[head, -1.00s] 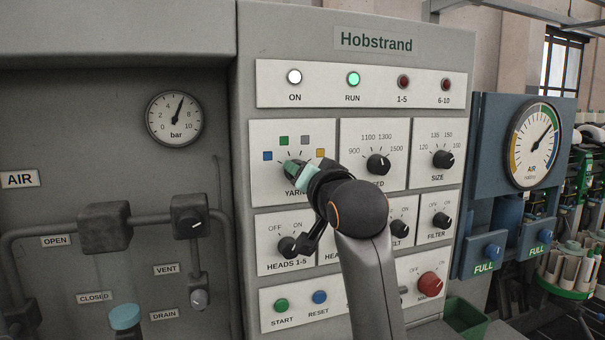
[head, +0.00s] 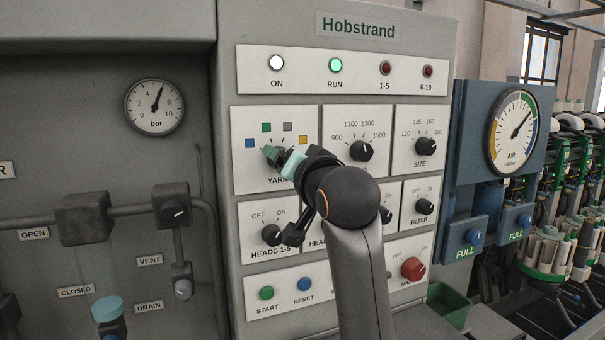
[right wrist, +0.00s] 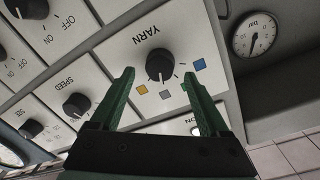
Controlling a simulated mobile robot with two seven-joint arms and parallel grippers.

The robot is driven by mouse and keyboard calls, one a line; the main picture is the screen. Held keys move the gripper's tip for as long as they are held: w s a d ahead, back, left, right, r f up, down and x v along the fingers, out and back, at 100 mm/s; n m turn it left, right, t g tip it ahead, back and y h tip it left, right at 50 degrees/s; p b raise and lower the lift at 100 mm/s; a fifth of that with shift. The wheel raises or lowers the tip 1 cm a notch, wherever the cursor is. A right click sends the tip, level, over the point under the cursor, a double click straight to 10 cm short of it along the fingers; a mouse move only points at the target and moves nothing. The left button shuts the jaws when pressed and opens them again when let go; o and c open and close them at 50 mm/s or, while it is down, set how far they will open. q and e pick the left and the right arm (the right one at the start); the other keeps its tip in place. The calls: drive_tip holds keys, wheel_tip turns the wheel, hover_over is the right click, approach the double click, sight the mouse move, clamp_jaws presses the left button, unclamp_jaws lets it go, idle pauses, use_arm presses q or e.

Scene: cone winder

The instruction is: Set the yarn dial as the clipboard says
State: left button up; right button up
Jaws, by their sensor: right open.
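The yarn dial is a black knob on a white plate, seen in the right wrist view (right wrist: 160,63) with blue, green, grey and yellow squares around it. Its white mark seems to face the grey square. My right gripper (head: 280,160) is at the dial. In the right wrist view its two green fingers (right wrist: 158,76) stand apart, one on each side of the dial, and hold nothing that I can see. My left gripper and the clipboard are not in view.
The speed dial (head: 361,150) and size dial (head: 426,146) are to the right. The heads 1-5 switch (head: 271,235) lies below, above the start button (head: 266,293) and reset button (head: 305,284). The RUN lamp (head: 336,65) glows green. My right arm covers part of the lower panel.

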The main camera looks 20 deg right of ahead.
drive_tip(key=s+b, duration=0.2)
drive_tip(key=s, duration=0.8)
drive_tip(key=shift+s+r, duration=0.15)
drive_tip(key=shift+s, duration=0.15)
wheel_tip(320, 180, down, 34)
drive_tip(key=s+d+r+n+g, duration=0.1)
drive_tip(key=s+d+n+g, duration=0.2)
drive_tip(key=g, duration=0.4)
drive_tip(key=s+f+n+g, duration=0.6)
drive_tip(key=s+f+g, duration=0.1)
drive_tip(key=s+f, duration=1.5)
drive_tip(key=w+a+f+t+y, duration=0.1)
drive_tip(key=w+a+f+t, duration=0.1)
drive_tip(key=f, duration=0.3)
drive_tip(key=w+a+f+t+y, duration=0.1)
drive_tip(key=w+a+f+t, duration=0.1)
drive_tip(key=f, duration=0.3)
drive_tip(key=shift+a+f+t, duration=0.2)
drive_tip(key=shift+a+t, duration=0.05)
drive_tip(key=shift+t, duration=0.55)
